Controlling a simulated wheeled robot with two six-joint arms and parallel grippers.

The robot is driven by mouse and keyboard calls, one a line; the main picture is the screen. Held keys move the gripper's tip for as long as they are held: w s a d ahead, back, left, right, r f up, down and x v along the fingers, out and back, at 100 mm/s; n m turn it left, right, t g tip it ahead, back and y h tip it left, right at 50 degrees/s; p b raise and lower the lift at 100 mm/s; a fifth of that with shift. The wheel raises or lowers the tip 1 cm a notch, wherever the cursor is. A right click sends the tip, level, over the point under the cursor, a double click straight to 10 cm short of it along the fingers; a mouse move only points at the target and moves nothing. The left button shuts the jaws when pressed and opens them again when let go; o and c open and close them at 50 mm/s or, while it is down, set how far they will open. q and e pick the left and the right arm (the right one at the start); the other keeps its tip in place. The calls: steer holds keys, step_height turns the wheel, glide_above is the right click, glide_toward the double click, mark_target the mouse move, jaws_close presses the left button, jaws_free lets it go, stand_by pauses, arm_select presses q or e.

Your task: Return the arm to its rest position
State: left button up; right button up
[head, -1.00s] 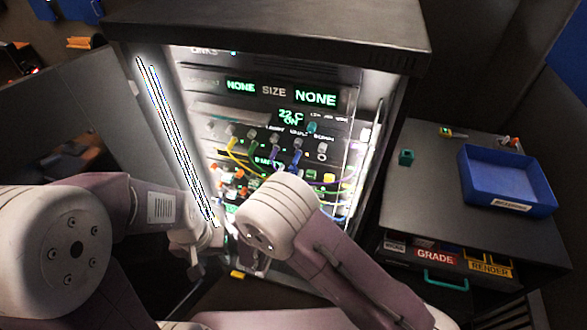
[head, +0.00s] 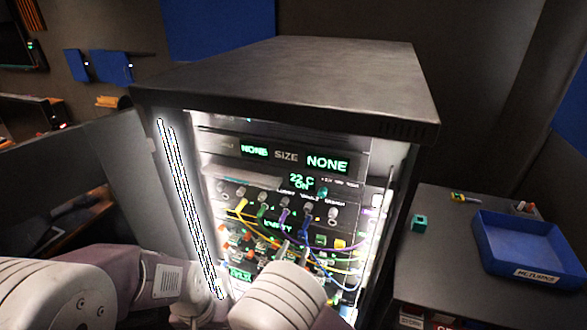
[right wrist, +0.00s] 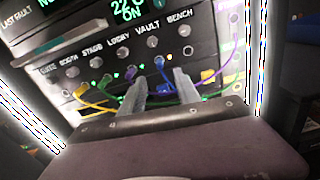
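My right arm comes in from the bottom of the head view, in front of the lit panel cabinet (head: 372,75). My right gripper (head: 293,249) points at the rows of cables. In the right wrist view, its two fingers (right wrist: 161,80) stand apart with a gap between them and nothing visibly held. A blue plug and cable (right wrist: 161,64) show beyond the gap; I cannot tell if a finger touches a cable. My left arm (head: 120,272) reaches in from the left, by the cabinet's left side. Its gripper is below the frame.
Yellow, purple and blue cables hang across the panel. An open door (head: 100,180) stands at the left. On the right, a dark side cabinet (head: 425,260) bears a blue tray (head: 522,249) and a small teal block (head: 419,222).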

steer(key=s+d+f+m+g+h, duration=0.2)
steer(key=s+d+m+g, duration=0.15)
steer(key=d, duration=0.35)
steer(key=s+d+f+m+g+h+b, duration=0.1)
steer(key=s+d+f+m+g, duration=0.1)
steer(key=d+m+g, duration=0.4)
steer(key=s+d+f+m+g+h, duration=0.2)
steer(key=s+d+m+g, duration=0.1)
steer(key=d, duration=0.5)
steer(key=s+f+m+g+y, duration=0.5)
steer(key=s+m+g+y, duration=0.1)
steer(key=s+m, duration=0.4)
steer(key=w+a+m+y, duration=0.1)
steer(key=m, duration=0.2)
steer(key=a+m+t+y, duration=0.1)
steer(key=m+y, duration=0.1)
steer(key=m, duration=0.1)
steer(key=w+a+r+m+t+y+b, duration=0.1)
steer(key=m+y, duration=0.1)
steer(key=m, duration=0.1)
steer(key=shift+w+a+r+t, duration=0.1)
steer(key=shift+w+t, duration=0.15)
steer(key=shift+w, duration=0.05)
steer(key=shift+o, duration=0.2)
steer(key=shift+s+n, duration=0.1)
steer(key=shift+n, duration=0.15)
